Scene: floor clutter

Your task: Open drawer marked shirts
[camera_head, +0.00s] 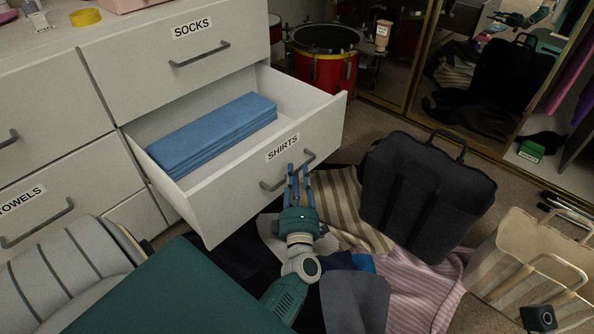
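The white drawer marked SHIRTS (240,181) is pulled out from the dresser and stands open. A folded blue cloth stack (215,133) lies inside it. Its dark bar handle (272,188) is on the front panel, below the label. My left gripper (299,173) reaches up to this handle from below. Its two blue fingers are apart and overlap the right part of the handle. Whether they touch the handle is hard to tell. My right gripper is not in view.
The SOCKS drawer (187,53) above and the TOWELS drawer (45,215) at left look shut. A black bag (425,195), a striped bag (525,260) and spread clothes (415,285) crowd the floor at right. A red drum (325,72) stands behind the open drawer.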

